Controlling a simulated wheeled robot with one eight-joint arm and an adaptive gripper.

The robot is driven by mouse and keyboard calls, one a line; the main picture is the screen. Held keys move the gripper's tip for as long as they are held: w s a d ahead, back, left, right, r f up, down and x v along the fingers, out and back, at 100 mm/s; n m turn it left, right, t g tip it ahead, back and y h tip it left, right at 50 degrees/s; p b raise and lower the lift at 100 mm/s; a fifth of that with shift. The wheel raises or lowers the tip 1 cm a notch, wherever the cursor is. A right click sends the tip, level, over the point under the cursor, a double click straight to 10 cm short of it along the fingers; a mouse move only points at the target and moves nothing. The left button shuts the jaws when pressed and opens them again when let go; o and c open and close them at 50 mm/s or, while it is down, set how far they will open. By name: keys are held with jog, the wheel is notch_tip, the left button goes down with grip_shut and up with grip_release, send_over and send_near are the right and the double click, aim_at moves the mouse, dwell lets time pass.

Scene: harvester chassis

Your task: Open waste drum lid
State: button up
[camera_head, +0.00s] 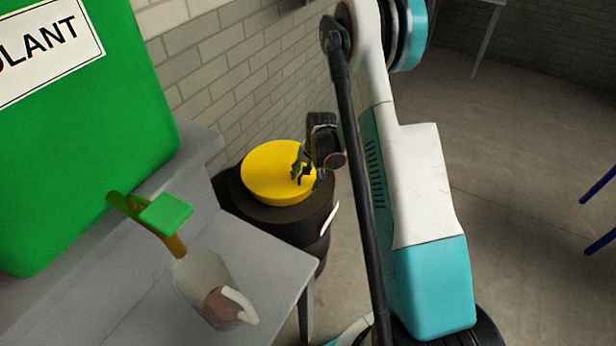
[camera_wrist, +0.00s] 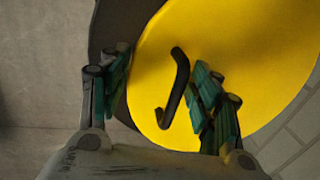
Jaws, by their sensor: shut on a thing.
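The waste drum (camera_head: 326,226) is dark and round and stands beside the grey bench. Its yellow lid (camera_head: 268,172) sits on top and looks roughly level. My gripper (camera_head: 301,172) reaches down from the right onto the right part of the lid. In the wrist view, the lid (camera_wrist: 250,50) fills much of the picture, with a bent black handle (camera_wrist: 181,85) on it. The right finger is closest to the handle; the exact contact is hard to see.
A green coolant tank (camera_head: 90,150) stands on the grey bench (camera_head: 250,265) at left. A pale jug (camera_head: 208,285) stands under its green-handled tap (camera_head: 165,212). A brick wall (camera_head: 240,70) rises behind the drum. Open floor (camera_head: 540,160) lies to the right.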

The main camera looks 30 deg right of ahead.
jog(key=shift+o, duration=0.6)
jog(key=shift+w+a, duration=0.35)
jog(key=shift+w, duration=0.15)
jog(key=o, duration=1.1)
jog(key=shift+c, duration=0.2)
jog(key=o, duration=0.4)
jog(key=shift+w+a+f, duration=0.1)
jog(key=shift+a, duration=0.05)
jog(key=shift+s+d, duration=0.2)
